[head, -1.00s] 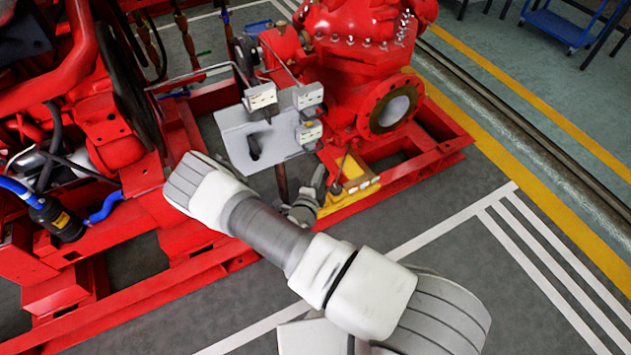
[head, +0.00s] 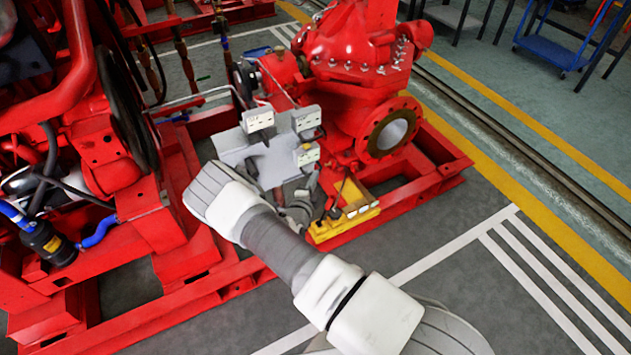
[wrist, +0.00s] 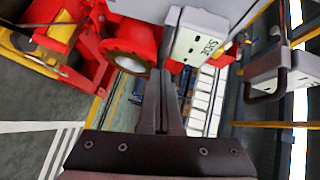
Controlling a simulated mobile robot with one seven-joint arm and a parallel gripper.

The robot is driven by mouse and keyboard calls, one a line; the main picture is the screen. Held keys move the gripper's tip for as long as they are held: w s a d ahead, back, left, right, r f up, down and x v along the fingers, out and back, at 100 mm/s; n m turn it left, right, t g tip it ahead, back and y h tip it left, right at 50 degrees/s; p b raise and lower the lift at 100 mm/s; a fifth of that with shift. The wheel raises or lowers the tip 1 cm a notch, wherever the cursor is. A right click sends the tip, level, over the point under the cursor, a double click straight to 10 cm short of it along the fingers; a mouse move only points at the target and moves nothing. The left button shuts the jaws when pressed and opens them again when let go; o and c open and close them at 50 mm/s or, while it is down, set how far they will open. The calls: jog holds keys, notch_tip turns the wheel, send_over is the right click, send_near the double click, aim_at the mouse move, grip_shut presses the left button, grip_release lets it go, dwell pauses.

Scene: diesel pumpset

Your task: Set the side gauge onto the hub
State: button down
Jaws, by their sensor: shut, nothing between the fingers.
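A pale grey box lettered "SIDE" (wrist: 200,38), the side gauge, is just beyond my fingertips in the wrist view. My gripper (wrist: 163,78) is shut and empty, its fingers together at the box's lower left; I cannot tell whether they touch it. In the head view my gripper (head: 312,180) is small, below the lower right box (head: 305,155) on a grey plate (head: 236,152). That box seems to be the side gauge, but its lettering is unreadable there. I cannot pick out the hub for certain.
Two more pale boxes, left (head: 258,120) and right (head: 306,120), sit on the plate's upper part. The red pump (head: 365,75) stands behind. A yellow block (head: 345,212) with a dark lever is close to my gripper's right. Open floor lies at the right.

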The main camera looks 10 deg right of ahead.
aim_at(309, 164)
jog(key=w+b, duration=0.1)
jog(key=w, duration=0.1)
jog(key=w+a, duration=0.1)
jog(key=w, duration=0.1)
jog(key=shift+a+b, duration=0.2)
jog(key=shift+b, duration=0.15)
jog(key=shift+w+a+r, duration=0.1)
jog(key=shift+w, duration=0.05)
